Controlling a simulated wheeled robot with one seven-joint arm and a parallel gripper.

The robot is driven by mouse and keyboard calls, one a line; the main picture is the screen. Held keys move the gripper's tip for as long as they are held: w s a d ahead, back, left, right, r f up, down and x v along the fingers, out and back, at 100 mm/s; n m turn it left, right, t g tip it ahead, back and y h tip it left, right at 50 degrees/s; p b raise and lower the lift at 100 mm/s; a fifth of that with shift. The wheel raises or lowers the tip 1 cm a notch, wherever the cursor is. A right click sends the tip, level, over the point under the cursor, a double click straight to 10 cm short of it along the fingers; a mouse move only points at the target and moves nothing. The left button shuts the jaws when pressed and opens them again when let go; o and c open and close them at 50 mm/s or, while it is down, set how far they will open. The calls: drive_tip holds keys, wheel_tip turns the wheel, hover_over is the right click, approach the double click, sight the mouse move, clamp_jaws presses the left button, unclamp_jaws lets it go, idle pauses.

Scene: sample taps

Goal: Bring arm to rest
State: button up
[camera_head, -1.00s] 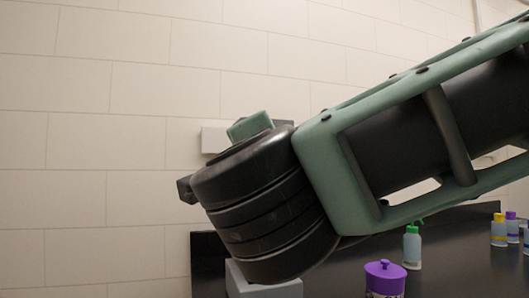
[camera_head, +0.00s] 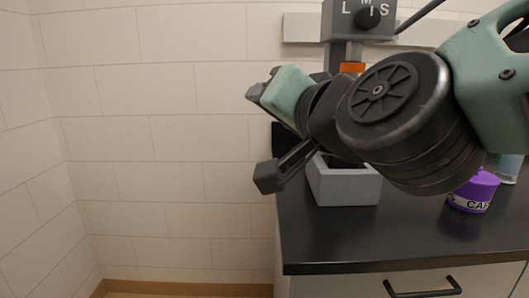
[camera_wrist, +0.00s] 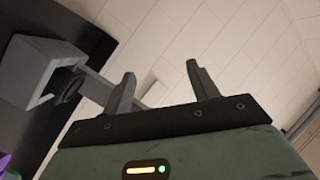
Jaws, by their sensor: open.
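My arm reaches in from the right in the head view, its green and black links crossing above the counter. My gripper shows in the wrist view (camera_wrist: 160,82), with two grey fingers spread apart and nothing between them. In the head view the gripper's dark finger parts point down and left beside the grey open box, and the wrist links hide part of them. The grey box (camera_head: 343,190) stands on the dark counter (camera_head: 400,240). It also shows in the wrist view (camera_wrist: 22,72), to the left of the fingers.
A purple-lidded container (camera_head: 473,192) stands on the counter at right, partly behind my arm. A grey fixture marked with letters (camera_head: 358,18) rises behind the box. The counter's left end and a drawer handle (camera_head: 422,287) show. The left floor side is clear up to the tiled wall.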

drive_tip(key=s+f+n+g, duration=0.3)
drive_tip(key=f+g, duration=0.1)
drive_tip(key=f, duration=0.3)
drive_tip(key=s+f+n+g, duration=0.3)
drive_tip(key=s+f+g, duration=0.1)
drive_tip(key=f, duration=0.4)
drive_tip(key=s+d+f+n+g+h, duration=0.45)
drive_tip(key=s+d+f+g, duration=0.25)
drive_tip(key=s+d+f, duration=0.4)
wheel_tip(320, 180, up, 12)
drive_tip(key=d+h+p, duration=0.1)
drive_tip(key=p, duration=1.1)
drive_tip(key=shift+s+r+g, duration=0.15)
drive_tip(key=shift+s+g, duration=0.1)
drive_tip(key=shift+g, duration=0.05)
drive_tip(key=shift+d, duration=0.1)
